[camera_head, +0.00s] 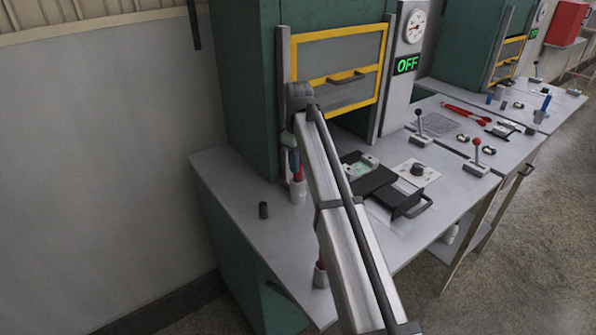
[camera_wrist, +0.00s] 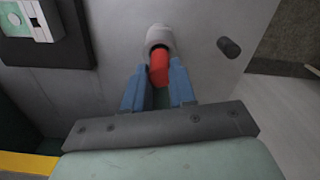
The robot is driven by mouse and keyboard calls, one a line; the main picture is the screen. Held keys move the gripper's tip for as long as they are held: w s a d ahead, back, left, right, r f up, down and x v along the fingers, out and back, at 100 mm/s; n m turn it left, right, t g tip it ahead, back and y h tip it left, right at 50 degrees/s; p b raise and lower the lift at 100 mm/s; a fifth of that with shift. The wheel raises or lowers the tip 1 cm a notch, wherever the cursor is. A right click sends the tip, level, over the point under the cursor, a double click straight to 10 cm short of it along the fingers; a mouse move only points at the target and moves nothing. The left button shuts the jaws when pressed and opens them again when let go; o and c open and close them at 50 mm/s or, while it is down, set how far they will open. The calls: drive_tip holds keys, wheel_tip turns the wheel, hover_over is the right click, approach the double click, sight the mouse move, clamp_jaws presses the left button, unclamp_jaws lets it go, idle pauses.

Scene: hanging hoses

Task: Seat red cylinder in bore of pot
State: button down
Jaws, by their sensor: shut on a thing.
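The red cylinder (camera_wrist: 159,68) is between the blue fingertips of my gripper (camera_wrist: 158,78) in the wrist view, and the gripper is shut on it. The pale grey pot (camera_wrist: 161,34) lies just beyond the cylinder's far end, which overlaps the pot's mouth. In the head view the red cylinder (camera_head: 297,173) stands nearly upright directly over the pot (camera_head: 298,191), with my gripper (camera_head: 296,161) above. The cylinder's lower end appears at or inside the mouth. I cannot tell how deep it is or whether it touches the wall.
A dark short cylinder (camera_head: 263,210) stands on the bench left of the pot. A black tray (camera_head: 371,181) lies to the right, and the green press (camera_head: 243,90) rises close behind.

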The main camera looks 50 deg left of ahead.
drive_tip(key=shift+f, duration=1.65)
drive_tip(key=shift+f, duration=0.15)
drive_tip(key=c, duration=0.9)
unclamp_jaws()
wheel_tip(320, 180, up, 12)
drive_tip(key=shift+r, duration=0.15)
